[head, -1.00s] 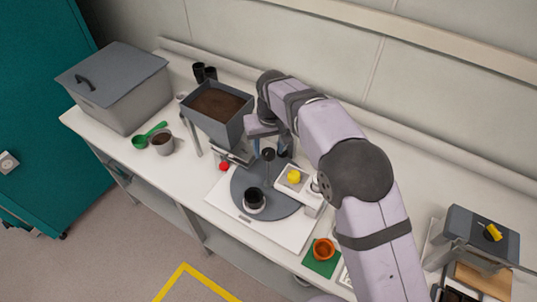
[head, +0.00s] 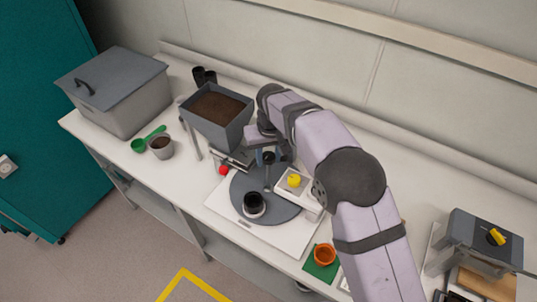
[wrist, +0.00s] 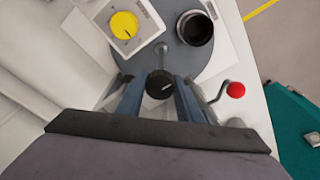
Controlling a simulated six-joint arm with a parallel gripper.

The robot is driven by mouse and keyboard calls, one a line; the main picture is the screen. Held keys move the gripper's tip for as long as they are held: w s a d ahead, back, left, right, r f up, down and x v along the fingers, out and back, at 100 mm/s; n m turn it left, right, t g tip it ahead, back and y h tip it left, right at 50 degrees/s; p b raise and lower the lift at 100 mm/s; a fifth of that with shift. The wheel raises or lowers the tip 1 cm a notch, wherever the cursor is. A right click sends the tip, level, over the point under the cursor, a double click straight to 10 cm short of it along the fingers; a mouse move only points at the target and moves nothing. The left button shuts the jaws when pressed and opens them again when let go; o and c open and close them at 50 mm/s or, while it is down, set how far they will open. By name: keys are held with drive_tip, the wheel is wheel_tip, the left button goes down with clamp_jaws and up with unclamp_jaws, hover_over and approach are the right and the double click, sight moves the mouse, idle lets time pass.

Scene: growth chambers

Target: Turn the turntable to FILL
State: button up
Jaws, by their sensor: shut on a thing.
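The turntable (head: 240,189) is a dark grey disc on a white base plate, and it also shows in the wrist view (wrist: 207,60). A black-lined pot (head: 254,205) stands upright near its front edge. A black knob (wrist: 160,84) on a grey stalk rises from the disc. My gripper (head: 268,156) is over the back of the disc, its fingers shut on the knob, one on each side of it in the wrist view (wrist: 160,92). I cannot read any FILL mark.
A soil hopper (head: 218,105) stands behind the turntable, with a red ball handle (head: 223,170) below it. A white box with a yellow dial (head: 294,180) is close on the right. An orange pot (head: 324,255) on a green mat is at front right.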

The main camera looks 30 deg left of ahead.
drive_tip(key=m, duration=0.2)
drive_tip(key=m+p, duration=0.1)
drive_tip(key=m, duration=0.2)
drive_tip(key=shift+t+h, duration=0.3)
drive_tip(key=shift+m, duration=0.5)
drive_tip(key=m+p, duration=0.1)
drive_tip(key=m, duration=0.2)
drive_tip(key=shift+h, duration=0.3)
drive_tip(key=shift+m+p, duration=0.35)
drive_tip(key=shift+m, duration=1.15)
